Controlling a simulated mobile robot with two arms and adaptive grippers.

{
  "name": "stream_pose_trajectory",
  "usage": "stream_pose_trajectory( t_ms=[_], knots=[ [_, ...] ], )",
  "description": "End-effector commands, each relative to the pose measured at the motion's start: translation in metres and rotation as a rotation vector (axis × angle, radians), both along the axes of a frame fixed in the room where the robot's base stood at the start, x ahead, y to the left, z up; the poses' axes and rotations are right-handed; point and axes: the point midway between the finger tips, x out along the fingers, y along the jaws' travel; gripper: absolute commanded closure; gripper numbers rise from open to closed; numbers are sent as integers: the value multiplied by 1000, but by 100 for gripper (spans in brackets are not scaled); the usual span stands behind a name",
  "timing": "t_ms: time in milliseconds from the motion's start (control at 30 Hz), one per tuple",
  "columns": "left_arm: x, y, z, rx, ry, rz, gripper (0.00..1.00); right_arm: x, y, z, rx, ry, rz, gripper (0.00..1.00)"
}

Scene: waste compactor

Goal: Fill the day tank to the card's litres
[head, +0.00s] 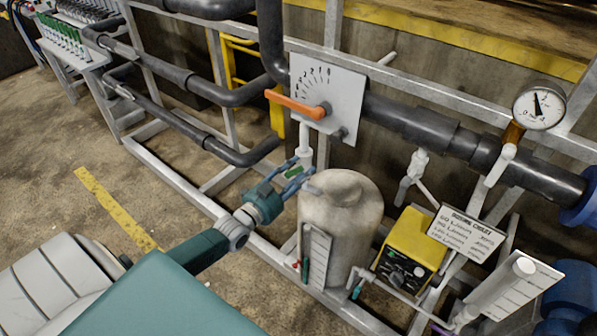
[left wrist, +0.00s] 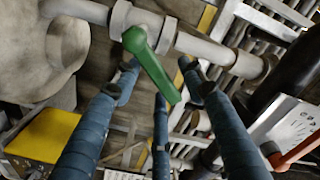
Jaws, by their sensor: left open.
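The day tank (head: 345,225) is a beige cylinder with a domed top, upright, with a white scale plate (head: 319,258) at its front. A white card (head: 466,231) with lines of print stands to its right; its figures are too small to read surely. My left gripper (head: 298,176) is open at the tank's upper left, by a white pipe. In the left wrist view, its blue fingers (left wrist: 160,80) are spread around a green valve lever (left wrist: 150,62) on a pale pipe. Whether they touch it is unclear. My right gripper is out of view.
An orange lever (head: 295,104) sits on a dial plate (head: 345,95) above the tank. A round gauge (head: 539,105) is at upper right. A yellow box (head: 410,245) and a second scale plate (head: 510,292) stand right of the tank. Dark pipes run behind.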

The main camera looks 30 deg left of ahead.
Motion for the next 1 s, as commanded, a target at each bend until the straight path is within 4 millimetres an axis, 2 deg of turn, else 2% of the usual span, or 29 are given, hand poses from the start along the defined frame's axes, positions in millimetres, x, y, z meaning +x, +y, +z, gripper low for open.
stream_pose_trajectory(
  t_ms=[167,367,733,1000],
  knots=[
    [0,0,0,0,1,1,60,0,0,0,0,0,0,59],
    [0,0,0,-1,0,0,100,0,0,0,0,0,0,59],
    [-1,-1,-2,22,0,0,100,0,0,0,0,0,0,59],
    [-1,-6,-8,155,-11,1,100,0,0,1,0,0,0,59]
  ],
)
